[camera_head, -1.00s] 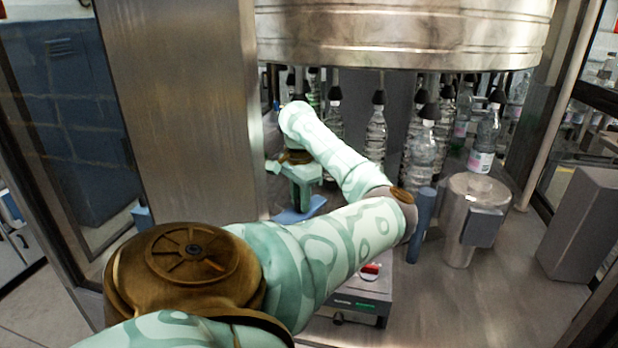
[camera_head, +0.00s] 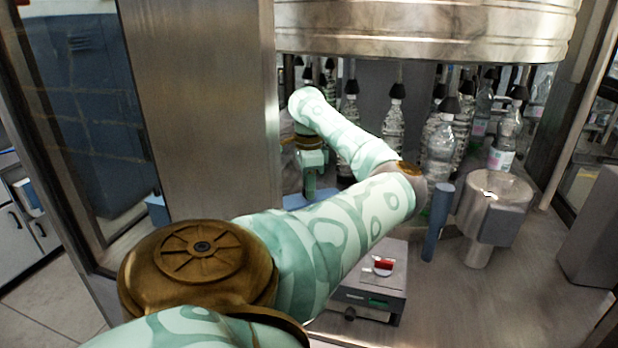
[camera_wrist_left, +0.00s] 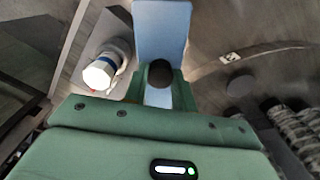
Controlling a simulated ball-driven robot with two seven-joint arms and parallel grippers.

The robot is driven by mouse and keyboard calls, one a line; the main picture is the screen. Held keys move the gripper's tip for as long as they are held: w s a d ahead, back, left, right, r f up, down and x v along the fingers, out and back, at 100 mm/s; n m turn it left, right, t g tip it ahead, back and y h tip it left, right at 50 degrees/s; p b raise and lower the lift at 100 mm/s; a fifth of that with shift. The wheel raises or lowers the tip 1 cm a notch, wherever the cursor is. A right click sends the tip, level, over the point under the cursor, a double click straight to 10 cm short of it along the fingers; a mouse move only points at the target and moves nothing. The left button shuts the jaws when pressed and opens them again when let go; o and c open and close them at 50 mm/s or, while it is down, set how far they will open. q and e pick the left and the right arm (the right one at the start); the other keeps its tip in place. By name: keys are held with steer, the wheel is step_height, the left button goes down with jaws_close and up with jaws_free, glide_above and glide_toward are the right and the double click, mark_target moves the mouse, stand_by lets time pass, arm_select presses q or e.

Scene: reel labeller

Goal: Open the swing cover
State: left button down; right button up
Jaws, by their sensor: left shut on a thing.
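My left gripper (camera_head: 312,168) reaches in from the left, beside the tall metal column. In the left wrist view its green jaws (camera_wrist_left: 160,88) are shut around a black round knob (camera_wrist_left: 160,72). The knob sits on a flat light-blue panel (camera_wrist_left: 162,30), which looks like the swing cover. The panel runs away from the jaws in that view. In the head view a bit of the blue panel (camera_head: 322,194) shows below the gripper; my arm hides most of the rest. Whether the cover is open or closed I cannot tell. My right gripper is in neither view.
Several bottles (camera_head: 393,128) hang under the steel drum (camera_head: 425,30). A blue post (camera_head: 437,222) and a steel cylinder (camera_head: 492,190) stand right of my arm. A small scale-like box (camera_head: 371,284) lies below it.

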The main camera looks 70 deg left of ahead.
arm_select(q)
steer(key=shift+r, duration=0.1)
steer(key=c, duration=1.1)
jaws_free()
step_height(320, 180, up, 16)
steer(key=shift+r, duration=0.1)
